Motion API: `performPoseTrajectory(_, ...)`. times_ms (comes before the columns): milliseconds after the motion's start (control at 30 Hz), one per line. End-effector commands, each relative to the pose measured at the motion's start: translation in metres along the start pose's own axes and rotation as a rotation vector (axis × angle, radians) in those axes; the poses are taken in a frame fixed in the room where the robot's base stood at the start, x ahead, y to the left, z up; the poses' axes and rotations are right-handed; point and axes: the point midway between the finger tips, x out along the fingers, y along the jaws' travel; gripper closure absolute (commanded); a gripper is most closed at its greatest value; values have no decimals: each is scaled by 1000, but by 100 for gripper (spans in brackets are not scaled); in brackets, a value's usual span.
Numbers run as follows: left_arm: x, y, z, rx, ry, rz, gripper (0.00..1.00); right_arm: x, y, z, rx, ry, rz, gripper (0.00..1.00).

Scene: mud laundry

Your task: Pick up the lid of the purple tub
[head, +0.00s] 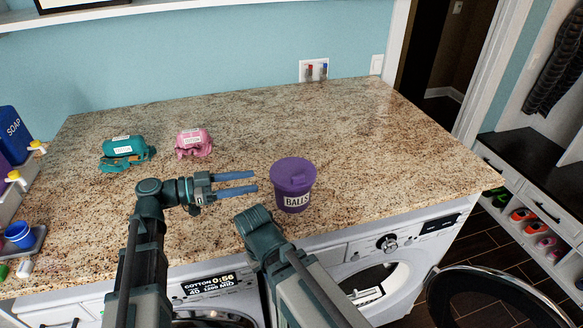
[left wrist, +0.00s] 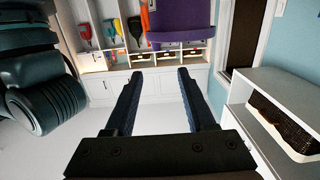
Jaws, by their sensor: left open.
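The purple tub (head: 292,200) stands upright on the granite counter near its front edge, with a white "BALLS" label. Its purple lid (head: 290,170) is on top and has a small raised tab. My left gripper (head: 256,181) is open and empty just left of the tub. Its blue fingers point right toward the tub, at about the lid's height in the head picture, with a small gap. In the left wrist view the purple tub (left wrist: 180,18) shows at the top edge, beyond the open fingers, partly cut off. My right gripper is out of view.
A teal package (head: 123,152) and a pink package (head: 194,143) lie on the counter behind my left gripper. A blue cup (head: 20,236) and soap bottles are at the far left. The counter right of the tub is clear. The right washer door (head: 490,300) hangs open below.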

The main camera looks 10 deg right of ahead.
Motion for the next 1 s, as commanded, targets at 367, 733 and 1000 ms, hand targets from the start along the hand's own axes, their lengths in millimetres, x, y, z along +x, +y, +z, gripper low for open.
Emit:
performPoseTrajectory(367,53,1,1,-1,-1,4,45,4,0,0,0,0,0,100)
performPoseTrajectory(733,87,1,1,-2,-2,0,45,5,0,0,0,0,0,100)
performPoseTrajectory(1000,96,2,4,-2,-2,1,45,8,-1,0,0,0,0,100)
